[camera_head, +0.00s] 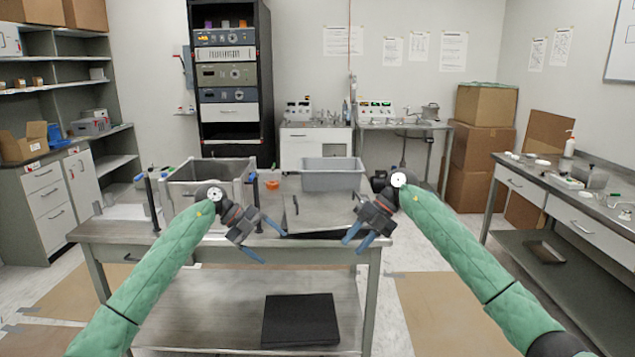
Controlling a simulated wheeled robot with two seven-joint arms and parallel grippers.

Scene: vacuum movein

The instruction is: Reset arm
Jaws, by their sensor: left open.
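My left gripper (266,238) is in front of the metal table (232,253), its arm in a green sleeve coming in from the left. Its two blue fingers are spread apart with nothing between them. My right gripper (357,238) is to the right, near the table's right end, its green-sleeved arm coming in from the right. Its blue fingers are also spread apart and empty. Both grippers appear raised at about the height of the tabletop, apart from each other and touching nothing that I can see.
On the table stand a metal chamber (180,190) at the left, a grey bin (332,176) at the back and a flat metal plate (318,212). A black slab (300,320) lies on the lower shelf. A side bench (560,190) stands at the right. Floor between it and the table is open.

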